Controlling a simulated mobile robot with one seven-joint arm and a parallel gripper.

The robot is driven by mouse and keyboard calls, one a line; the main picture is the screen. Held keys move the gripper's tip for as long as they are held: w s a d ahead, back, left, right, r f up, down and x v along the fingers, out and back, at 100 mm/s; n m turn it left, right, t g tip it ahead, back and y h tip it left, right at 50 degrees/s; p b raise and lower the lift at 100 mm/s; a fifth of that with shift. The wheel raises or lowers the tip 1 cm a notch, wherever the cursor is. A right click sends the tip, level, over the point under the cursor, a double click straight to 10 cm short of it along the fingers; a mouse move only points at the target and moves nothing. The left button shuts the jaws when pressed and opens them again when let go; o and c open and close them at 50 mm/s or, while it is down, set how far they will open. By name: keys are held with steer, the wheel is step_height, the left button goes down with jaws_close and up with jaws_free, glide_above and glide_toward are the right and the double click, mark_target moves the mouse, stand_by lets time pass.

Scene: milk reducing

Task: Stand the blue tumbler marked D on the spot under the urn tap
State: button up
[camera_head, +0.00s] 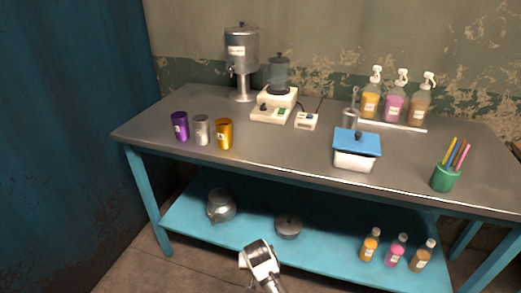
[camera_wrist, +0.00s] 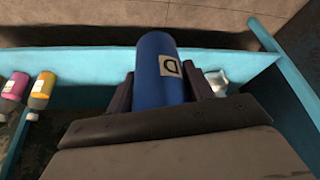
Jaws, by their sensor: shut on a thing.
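The blue tumbler marked D (camera_wrist: 158,62) is held between the two dark fingers of my gripper (camera_wrist: 161,90) in the wrist view. Its label faces the camera, and its lower part is hidden behind the gripper body. My gripper shows in the head view (camera_head: 258,260) low in front of the bench, below the tabletop; I cannot make out the tumbler there. The steel urn (camera_head: 242,50) stands on a pedestal at the back left of the tabletop, its tap (camera_head: 232,72) on the front side. The spot under the tap shows no cup.
Purple (camera_head: 180,126), silver (camera_head: 200,130) and gold (camera_head: 224,134) tumblers stand at the tabletop's front left. A grinder (camera_head: 276,103) stands right of the urn. The lower shelf (camera_head: 300,255) holds a kettle (camera_head: 221,206), a lidded pot (camera_head: 288,227) and bottles (camera_head: 396,251).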

step_height(320, 180, up, 3)
steer(key=w+a, duration=0.2)
steer(key=w, duration=0.1)
steer(key=s+d+f, duration=0.1)
steer(key=s+f, duration=0.2)
steer(key=s+d+f, duration=0.1)
steer(key=shift+s+d+f, duration=0.3)
steer(key=shift+d, duration=0.05)
steer(key=s+f, duration=0.4)
steer(key=f, duration=0.2)
steer(key=shift+s, duration=0.4)
steer(key=shift+d, duration=0.25)
